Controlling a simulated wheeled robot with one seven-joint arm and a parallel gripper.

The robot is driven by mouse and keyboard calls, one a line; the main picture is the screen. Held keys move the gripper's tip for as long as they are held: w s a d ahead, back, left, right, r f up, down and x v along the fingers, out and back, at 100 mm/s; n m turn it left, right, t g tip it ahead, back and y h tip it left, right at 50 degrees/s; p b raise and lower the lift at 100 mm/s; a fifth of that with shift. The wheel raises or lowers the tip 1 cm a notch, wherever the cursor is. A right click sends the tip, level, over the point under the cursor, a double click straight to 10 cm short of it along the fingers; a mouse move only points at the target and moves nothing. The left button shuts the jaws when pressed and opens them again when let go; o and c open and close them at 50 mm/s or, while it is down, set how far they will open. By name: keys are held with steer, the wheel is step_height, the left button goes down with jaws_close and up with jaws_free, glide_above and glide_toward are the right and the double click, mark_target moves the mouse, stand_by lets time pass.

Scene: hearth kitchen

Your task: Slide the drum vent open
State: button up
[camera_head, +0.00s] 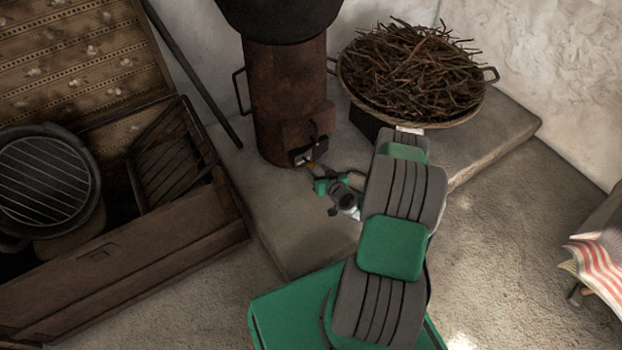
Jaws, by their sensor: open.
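A rusty upright drum (285,85) stands on the stone ledge, with a handle on each side and a black pot on top. Low on its front, a dark vent piece (309,152) sits under a rust-brown plate (305,127), with a small orange patch at its lower edge. My gripper (312,172) is open, just in front of and below the vent, its fingers pointing toward it. At this size I cannot tell whether a finger touches the vent. My arm reaches up from the bottom of the picture.
A basket of twigs (412,75) sits on the ledge (480,145) right of the drum. A black pot (290,12) rests on the drum. An open wooden chest (130,265) with a grill pan (45,180) stands left. A striped cloth (602,265) lies far right.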

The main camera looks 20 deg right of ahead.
mark_target(313, 166)
steer(key=shift+s+d+f+h, duration=0.15)
steer(key=shift+d+f, duration=0.05)
steer(key=shift+f, duration=0.3)
steer(key=shift+s+d+f+h, duration=0.1)
steer(key=shift+d+f+h, duration=0.05)
steer(key=shift+f, duration=0.3)
steer(key=b+x, duration=0.2)
steer(key=x, duration=0.4)
steer(key=shift+w+a+b, duration=0.1)
steer(key=shift+w+b, duration=0.25)
steer(key=shift+w+f, duration=0.1)
steer(key=shift+w, duration=0.3)
jaws_close()
